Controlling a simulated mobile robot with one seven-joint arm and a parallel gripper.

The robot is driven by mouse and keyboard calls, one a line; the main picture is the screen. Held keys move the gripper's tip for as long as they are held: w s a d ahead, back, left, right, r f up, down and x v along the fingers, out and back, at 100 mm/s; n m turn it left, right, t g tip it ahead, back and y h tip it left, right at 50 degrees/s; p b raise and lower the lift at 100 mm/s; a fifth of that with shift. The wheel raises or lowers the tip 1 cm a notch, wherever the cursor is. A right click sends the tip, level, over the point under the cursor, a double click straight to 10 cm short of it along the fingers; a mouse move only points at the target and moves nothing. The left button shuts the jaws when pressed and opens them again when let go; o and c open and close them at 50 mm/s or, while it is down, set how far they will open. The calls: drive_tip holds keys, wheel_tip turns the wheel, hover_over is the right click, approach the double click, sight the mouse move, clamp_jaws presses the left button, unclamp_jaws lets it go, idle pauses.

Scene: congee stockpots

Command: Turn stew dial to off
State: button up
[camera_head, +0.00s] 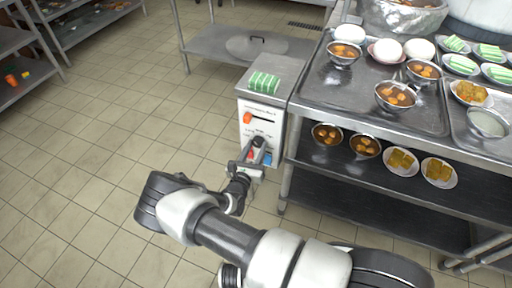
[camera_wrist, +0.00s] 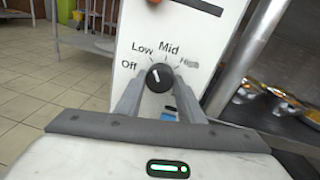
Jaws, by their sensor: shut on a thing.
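The stew dial (camera_wrist: 159,77) is a round black knob on the white front panel of a box-shaped unit (camera_head: 248,133). Off, Low, Mid and High are printed around it in the wrist view. Its white mark points up and slightly left, roughly between Low and Mid. My gripper (camera_wrist: 160,89) has one finger on each side of the dial and is shut on it. In the head view my gripper (camera_head: 257,153) reaches the lower front of the unit and mostly hides the dial.
An orange knob (camera_head: 247,118) and a dark slot sit higher on the panel. Green-striped food (camera_head: 263,82) lies on top of the unit. A steel table (camera_head: 345,112) with bowls and buns stands close on the right. Tiled floor (camera_head: 110,120) is open on the left.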

drive_tip(key=n, duration=0.5)
drive_tip(key=shift+g, duration=0.3)
drive_tip(key=n+h+b, duration=0.1)
drive_tip(key=n, duration=0.4)
drive_tip(key=shift+a, duration=0.1)
idle(0.3)
drive_tip(key=o, duration=1.1)
drive_tip(key=shift+c, duration=0.2)
drive_tip(key=shift+s+r, duration=0.1)
drive_tip(key=p+v, duration=0.2)
drive_tip(key=v, duration=1.5)
drive_tip(key=shift+r+p, duration=0.15)
drive_tip(key=shift+p, duration=0.25)
drive_tip(key=shift+s+a, duration=0.1)
